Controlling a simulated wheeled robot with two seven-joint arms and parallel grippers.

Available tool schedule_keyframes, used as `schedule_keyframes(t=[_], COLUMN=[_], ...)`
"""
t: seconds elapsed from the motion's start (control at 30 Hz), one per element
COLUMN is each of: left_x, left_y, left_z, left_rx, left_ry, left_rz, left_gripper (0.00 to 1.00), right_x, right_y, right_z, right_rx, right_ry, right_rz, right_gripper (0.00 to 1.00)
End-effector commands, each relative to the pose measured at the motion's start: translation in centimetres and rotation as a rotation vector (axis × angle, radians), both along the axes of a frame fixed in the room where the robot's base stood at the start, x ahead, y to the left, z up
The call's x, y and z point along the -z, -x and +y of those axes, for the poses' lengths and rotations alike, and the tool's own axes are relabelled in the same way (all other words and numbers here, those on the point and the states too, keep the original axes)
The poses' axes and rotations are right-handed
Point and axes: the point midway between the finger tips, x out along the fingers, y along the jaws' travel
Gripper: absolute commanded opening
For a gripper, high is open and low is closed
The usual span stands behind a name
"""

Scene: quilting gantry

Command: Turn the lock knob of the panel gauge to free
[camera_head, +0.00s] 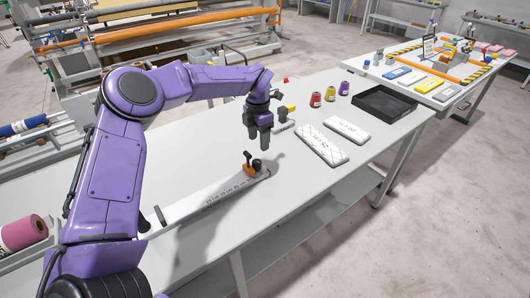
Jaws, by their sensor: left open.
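The panel gauge is a long pale bar (219,192) with dark markings along it, lying on the grey table. Near its far right end stands the lock knob (254,165), a small orange and black piece that rises above the bar; its exact turn setting is too small to read. My left gripper (259,137) points down above and slightly beyond the knob in the picture. It is open, empty and apart from the knob. My right gripper is out of view.
Two white quilted pads (322,144) lie right of the gauge. Red, yellow and purple spools (330,94) and a black tray (384,103) stand further back. Small items sit just behind my left gripper. The table front right of the gauge is clear.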

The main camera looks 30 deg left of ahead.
Motion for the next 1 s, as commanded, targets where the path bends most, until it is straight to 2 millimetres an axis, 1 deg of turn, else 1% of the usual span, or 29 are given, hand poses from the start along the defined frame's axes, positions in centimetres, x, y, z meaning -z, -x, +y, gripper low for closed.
schedule_keyframes(t=[0.1, 0.3, 0.4, 0.53, 0.77, 0.8, 0.87, 0.9, 0.93, 0.97, 1.0], left_x=[2.1, 6.6, 8.2, 9.3, 9.5, 9.5, 9.5, 9.5, 9.5, 9.5, 9.5], left_y=[0.2, 0.2, 0.2, 0.1, 0.1, 0.1, 0.1, 0.1, 0.1, 0.1, 0.1], left_z=[0.1, 0.0, 0.0, 0.0, 0.0, 0.0, 0.0, 0.0, 0.0, 0.0, 0.0], left_rx=[-0.002, 0.0, -0.001, -0.001, 0.0, 0.0, -0.001, -0.001, -0.001, -0.001, 0.0], left_ry=[0.0, 0.0, 0.0, 0.001, 0.0, 0.0, 0.001, 0.001, 0.001, 0.001, 0.001], left_rz=[0.007, 0.004, 0.004, 0.001, 0.0, 0.0, 0.0, 0.0, 0.0, 0.0, 0.0], left_gripper=[0.6, 0.6, 0.6, 0.6, 0.6, 0.54, 0.34, 0.21, 0.12, 0.04, 0.04], right_x=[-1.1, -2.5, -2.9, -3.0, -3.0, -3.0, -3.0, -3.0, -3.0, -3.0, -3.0], right_y=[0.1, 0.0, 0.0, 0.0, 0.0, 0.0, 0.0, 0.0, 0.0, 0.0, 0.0], right_z=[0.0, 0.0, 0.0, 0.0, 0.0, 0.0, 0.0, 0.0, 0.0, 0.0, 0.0], right_rx=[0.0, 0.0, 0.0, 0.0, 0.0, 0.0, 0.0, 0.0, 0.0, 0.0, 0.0], right_ry=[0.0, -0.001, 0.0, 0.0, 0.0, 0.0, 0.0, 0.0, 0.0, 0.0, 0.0], right_rz=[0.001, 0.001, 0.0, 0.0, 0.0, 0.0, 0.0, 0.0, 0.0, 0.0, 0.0], right_gripper=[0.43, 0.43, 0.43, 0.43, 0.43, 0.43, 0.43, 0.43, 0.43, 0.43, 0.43])
